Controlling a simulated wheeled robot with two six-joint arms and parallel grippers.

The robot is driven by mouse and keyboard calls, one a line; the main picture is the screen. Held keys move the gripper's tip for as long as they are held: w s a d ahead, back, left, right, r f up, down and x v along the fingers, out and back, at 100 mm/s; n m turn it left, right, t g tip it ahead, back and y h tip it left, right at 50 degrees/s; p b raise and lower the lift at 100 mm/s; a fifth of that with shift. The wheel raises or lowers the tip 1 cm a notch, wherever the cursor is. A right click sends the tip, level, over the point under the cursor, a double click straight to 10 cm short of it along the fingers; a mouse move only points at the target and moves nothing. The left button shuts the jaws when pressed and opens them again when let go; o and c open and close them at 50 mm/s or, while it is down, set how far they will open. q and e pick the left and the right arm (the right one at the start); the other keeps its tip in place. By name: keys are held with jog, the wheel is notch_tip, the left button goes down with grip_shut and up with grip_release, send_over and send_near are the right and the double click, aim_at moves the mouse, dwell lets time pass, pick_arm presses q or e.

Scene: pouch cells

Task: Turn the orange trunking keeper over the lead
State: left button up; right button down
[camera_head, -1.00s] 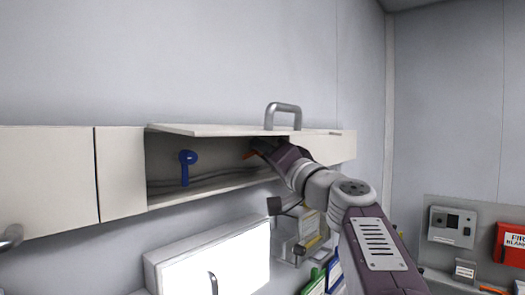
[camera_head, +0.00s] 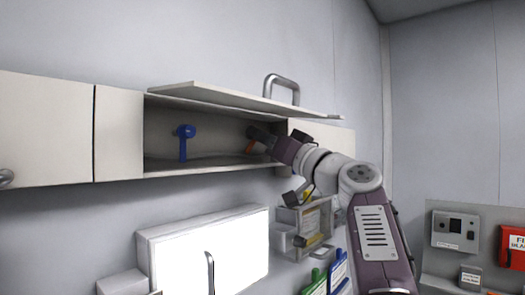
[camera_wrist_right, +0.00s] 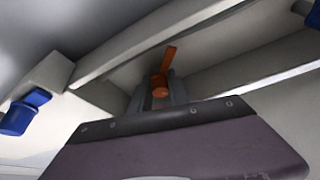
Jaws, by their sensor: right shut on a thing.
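The orange trunking keeper (camera_head: 250,147) is at the right end of the open wall trunking, small and partly hidden by my right gripper (camera_head: 257,136). In the right wrist view the keeper (camera_wrist_right: 160,84) has a round knob between my fingertips and a flat arm pointing up and slightly right. My right gripper is shut on the knob. A blue keeper (camera_head: 183,142) stands further left in the same opening, arm hanging down. A grey lead (camera_head: 205,160) appears faintly along the trunking floor; whether the orange arm crosses it cannot be told. My left gripper is out of view.
A hinged flap (camera_head: 230,98) with a grey handle (camera_head: 282,84) stands raised above the opening, close over my right gripper. A white cabinet (camera_head: 205,250) and a holder (camera_head: 303,225) hang below. Bare wall lies above.

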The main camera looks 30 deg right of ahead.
jog(key=n, duration=0.1)
jog(key=n+y, duration=0.1)
jog(key=shift+w+d+f+n+g, duration=0.1)
jog(key=shift+f+n+g, duration=0.05)
jog(key=shift+n+g, duration=0.2)
jog(key=n+y+p, duration=0.1)
jog(key=n+y, duration=0.1)
jog(key=n, duration=0.2)
jog(key=shift+g+y, duration=0.3)
jog(key=shift+g, duration=0.05)
jog(key=n+y+p, duration=0.1)
jog(key=n, duration=0.1)
jog(key=n+g+y+p, duration=0.1)
jog(key=n, duration=0.2)
jog(key=n+g+p, duration=0.1)
jog(key=n+p, duration=0.1)
jog(key=shift+r+y, duration=0.3)
jog(key=shift+y, duration=0.1)
jog(key=shift+f+n+g+y+p, duration=0.15)
jog(key=shift+n+g+p, duration=0.4)
jog(key=shift+n, duration=0.35)
jog(key=shift+f+n+g+y+p, duration=0.15)
jog(key=shift+n+g+p, duration=0.2)
jog(key=shift+n+p, duration=0.4)
jog(key=c, duration=1.3)
grip_release()
jog(key=shift+o, duration=0.2)
jog(key=shift+w, duration=0.2)
jog(key=shift+s, duration=0.1)
